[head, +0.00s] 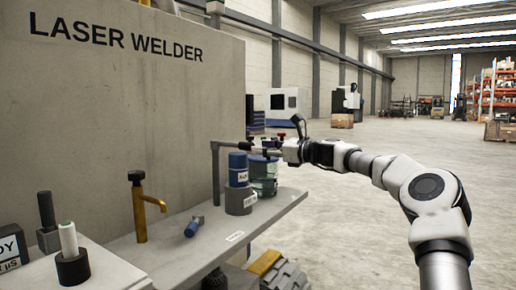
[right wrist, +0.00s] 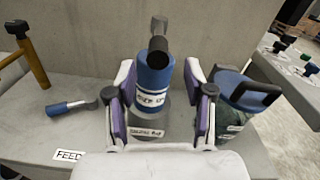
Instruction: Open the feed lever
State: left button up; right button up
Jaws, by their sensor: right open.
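A small lever with a blue grip and grey end (head: 194,227) lies low on the grey shelf (head: 270,213). It also shows at the left of the right wrist view (right wrist: 70,107), close to a white label reading FEED (right wrist: 68,155). My right gripper (head: 267,148) is open above the shelf's far part, up and right of the lever. In the right wrist view its two purple-padded fingers (right wrist: 160,85) appear either side of a blue-topped cylinder (right wrist: 153,80); whether they touch it I cannot tell. My left gripper is out of view.
A grey bent pipe (head: 215,175) and a yellow spout (head: 139,208) stand along the wall marked LASER WELDER. The shelf around the lever is mostly clear.

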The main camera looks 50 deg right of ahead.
aim_at(198, 218)
jog(key=k+l, duration=0.15)
jog(key=k, duration=0.35)
jog(key=k+l, duration=0.2)
jog(key=k, duration=0.25)
